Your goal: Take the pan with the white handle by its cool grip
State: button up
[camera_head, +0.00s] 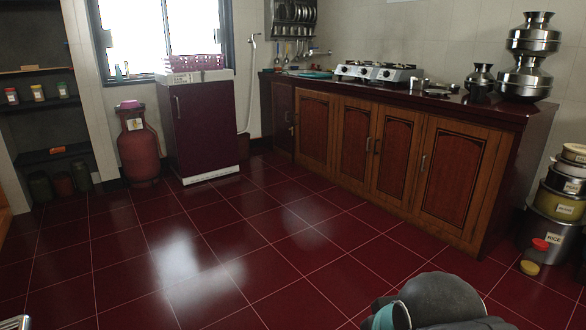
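I cannot make out a pan with a white handle in this view. Small metal vessels (417,86) stand on the dark counter (500,107) to the right of the white stove (376,72). They are too small to tell whether one of them is a pan or has a white handle. Grey rounded links of my arm show at the bottom right edge, low and well in front of the counter. My gripper itself does not show.
Large steel pots (527,78) stand at the counter's right end. Stacked containers (560,205) and small jars (533,258) are on the floor at right. A red gas cylinder (139,145) and maroon cabinet (205,125) stand at back left. The tiled floor (200,245) is clear.

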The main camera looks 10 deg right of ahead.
aim_at(415, 83)
jog(key=u, duration=0.15)
jog(key=i, duration=2)
jog(key=z, duration=0.15)
jog(key=i, duration=2.15)
jog(key=z, duration=1.05)
jog(key=i, duration=1.7)
jog(key=z, duration=0.5)
